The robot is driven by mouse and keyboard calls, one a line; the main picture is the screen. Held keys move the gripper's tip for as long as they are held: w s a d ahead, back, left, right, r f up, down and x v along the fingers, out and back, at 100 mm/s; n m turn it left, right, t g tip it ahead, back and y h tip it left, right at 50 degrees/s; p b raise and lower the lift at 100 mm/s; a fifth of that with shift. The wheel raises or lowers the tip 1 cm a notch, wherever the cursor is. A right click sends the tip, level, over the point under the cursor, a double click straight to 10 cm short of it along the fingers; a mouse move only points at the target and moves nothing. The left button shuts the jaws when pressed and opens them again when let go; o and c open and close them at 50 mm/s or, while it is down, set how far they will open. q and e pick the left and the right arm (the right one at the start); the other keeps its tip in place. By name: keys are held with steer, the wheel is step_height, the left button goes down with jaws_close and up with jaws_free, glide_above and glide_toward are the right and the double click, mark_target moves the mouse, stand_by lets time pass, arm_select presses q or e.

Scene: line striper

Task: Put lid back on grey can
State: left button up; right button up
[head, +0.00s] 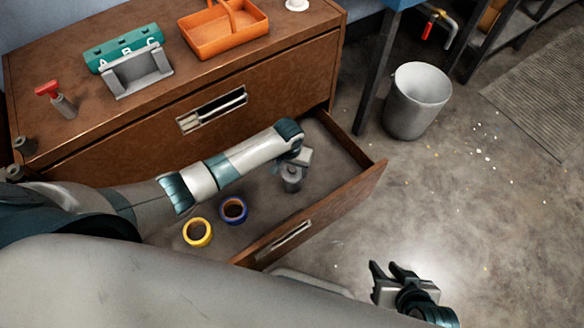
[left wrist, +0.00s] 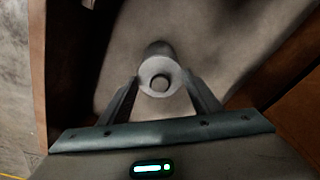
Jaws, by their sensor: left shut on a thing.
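The grey can (head: 291,181) is a small grey cylinder standing in the open drawer. In the left wrist view the can (left wrist: 160,75) shows a pale ring-shaped top with a darker round centre. My left gripper (head: 293,167) reaches down into the drawer and is shut on it, with one finger on each side in the left wrist view (left wrist: 163,92). Its lower part is partly hidden. My right gripper (head: 388,268) is open and empty above the floor, outside the drawer front. I cannot make out the lid for certain in either view.
The drawer (head: 345,158) also holds a yellow tape roll (head: 197,232) and a blue one (head: 234,210). On the cabinet top are an orange tray (head: 222,35), a teal-and-grey rack (head: 138,70) and a red-handled tool (head: 62,103). A grey bin (head: 417,103) stands on the floor.

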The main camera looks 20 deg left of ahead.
arm_select(q)
steer(key=shift+r+p, duration=0.1)
steer(key=shift+p, duration=0.7)
stand_by(1.0)
steer(key=shift+f+p, duration=0.25)
steer(key=shift+p, duration=0.4)
stand_by(1.6)
stand_by(0.4)
steer(key=o, duration=1.6)
